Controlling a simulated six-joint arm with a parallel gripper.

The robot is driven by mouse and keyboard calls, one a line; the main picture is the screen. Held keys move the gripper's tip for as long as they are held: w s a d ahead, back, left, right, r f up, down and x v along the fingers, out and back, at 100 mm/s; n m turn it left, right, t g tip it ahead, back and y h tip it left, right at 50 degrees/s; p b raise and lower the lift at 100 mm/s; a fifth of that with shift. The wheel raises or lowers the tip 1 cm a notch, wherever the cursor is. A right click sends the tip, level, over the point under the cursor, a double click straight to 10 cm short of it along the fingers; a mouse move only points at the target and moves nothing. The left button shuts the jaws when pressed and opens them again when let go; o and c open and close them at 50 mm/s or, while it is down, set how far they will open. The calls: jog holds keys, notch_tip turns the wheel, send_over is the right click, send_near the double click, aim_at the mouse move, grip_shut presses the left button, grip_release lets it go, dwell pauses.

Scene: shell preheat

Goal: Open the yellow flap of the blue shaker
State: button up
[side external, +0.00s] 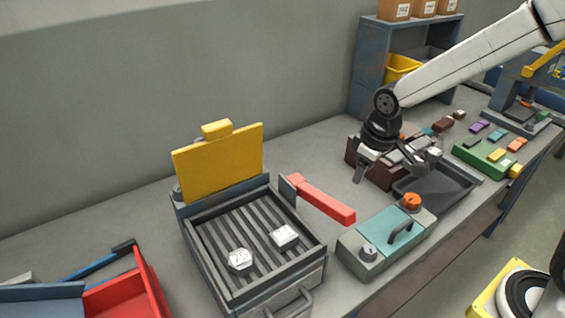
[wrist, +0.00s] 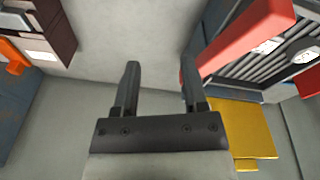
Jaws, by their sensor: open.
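The blue shaker (side external: 312,275) is a blue-grey box with a dark slatted grate on top. Its yellow flap (side external: 218,160) stands upright at the back edge, with a yellow tab on top. The flap also shows in the wrist view (wrist: 240,128), at the lower right. Two white marked pieces, one roundish (side external: 240,260) and one blocky (side external: 285,236), lie on the grate. A red bar (side external: 320,199) sticks out from the shaker's right side. My gripper (side external: 390,172) is open and empty, above the bench to the right of the shaker and apart from the flap. Its two fingers (wrist: 160,68) point over bare bench.
A green-grey box (side external: 385,242) with a handle and orange knob stands right of the shaker. A dark tray (side external: 436,189) and a brown case lie near my gripper. A red bin (side external: 125,295) is at the front left. Bench behind the red bar is clear.

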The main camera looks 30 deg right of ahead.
aim_at(215, 137)
jog(key=s+d+f+m, duration=0.3)
jog(key=s+f+m, duration=0.1)
jog(key=s, duration=0.5)
jog(key=w+a+f+m+y, duration=0.1)
jog(key=w+a+m+y, duration=0.15)
jog(key=w+m, duration=0.45)
jog(key=w+a+f+m+y, duration=0.1)
jog(key=w+a+m+y, duration=0.15)
jog(key=w, duration=0.85)
jog(key=w+a+f+m+y, duration=0.1)
jog(key=w+a+m+y, duration=0.2)
jog(key=w, duration=0.6)
jog(key=w+a+r+g+y, duration=0.1)
jog(key=w+a+r+y, duration=0.1)
jog(key=a+y, duration=0.1)
jog(key=w+a+r+m+y, duration=0.1)
jog(key=w+a+r+y, duration=0.1)
jog(key=y, duration=0.3)
jog(key=w+a+r+m+g+y, duration=0.1)
jog(key=w+a+y, duration=0.3)
jog(key=a, duration=0.1)
jog(key=shift+w+r+g, duration=0.1)
jog(key=shift+r+g, duration=0.2)
jog(key=shift+r, duration=0.1)
jog(key=shift+s+r+n+g+y, duration=0.35)
jog(key=shift+s+n+g+y, duration=0.1)
jog(key=shift+g+y, duration=0.2)
jog(key=shift+s+r+n+g+y, duration=0.35)
jog(key=shift+s+n+g+y, duration=0.15)
jog(key=shift+g, duration=0.25)
